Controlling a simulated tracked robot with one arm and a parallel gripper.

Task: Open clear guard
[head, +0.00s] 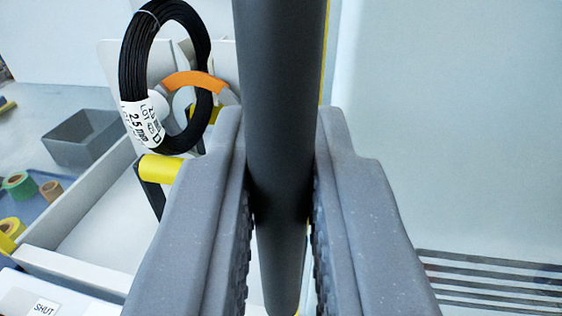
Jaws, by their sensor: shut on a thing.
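My gripper (281,215) is in the middle of the head view, its two grey fingers closed from left and right on a dark grey upright bar (283,80). The bar looks like the handle of the clear guard; it runs from the top edge down between the fingers, and its lower end shows below them. A thin yellow strip (325,50) runs along its right side. A pale, smooth panel (440,130) fills the right side; I cannot tell if it is the clear guard.
A black wire coil (135,60) with a white label hangs at an orange arc-shaped part (195,80). A yellow-topped black part (160,168) stands below. At the left are a grey bin (85,138) and a blue tray (65,185) with tape rolls. Dark slots (490,280) are lower right.

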